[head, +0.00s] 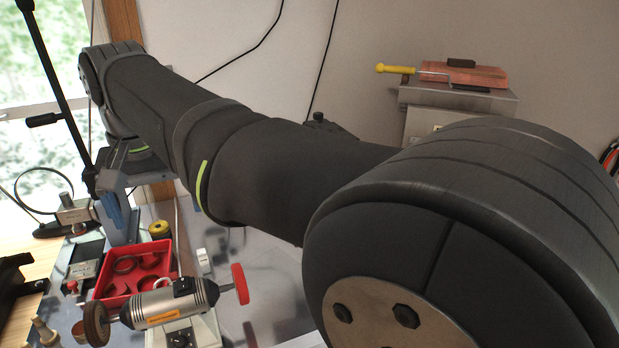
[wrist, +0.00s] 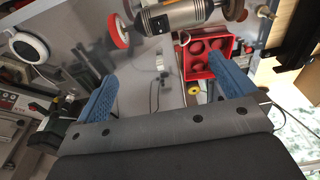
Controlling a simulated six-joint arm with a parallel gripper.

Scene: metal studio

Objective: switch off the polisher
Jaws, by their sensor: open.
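The polisher (head: 165,304) is a silver motor with an orange label, standing at the front left in the head view. It has a red wheel (head: 240,284) on its right and a brown wheel (head: 96,324) on its left. A small black box (head: 183,286) sits on its top, and a dark knob (head: 180,340) shows on its pale base. In the wrist view the polisher (wrist: 172,14) is at the top edge, partly cut off. My gripper (wrist: 151,70) has blue fingers spread apart, open and empty, with no contact visible. In the head view one blue finger (head: 112,212) shows behind the polisher.
A red tray (head: 158,262) with round compartments lies behind the polisher. A small white block (head: 203,262) lies on the shiny bench to the tray's right; a cord shows near it in the wrist view. A yellow-handled tool (head: 398,69) lies on a cabinet at the back right.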

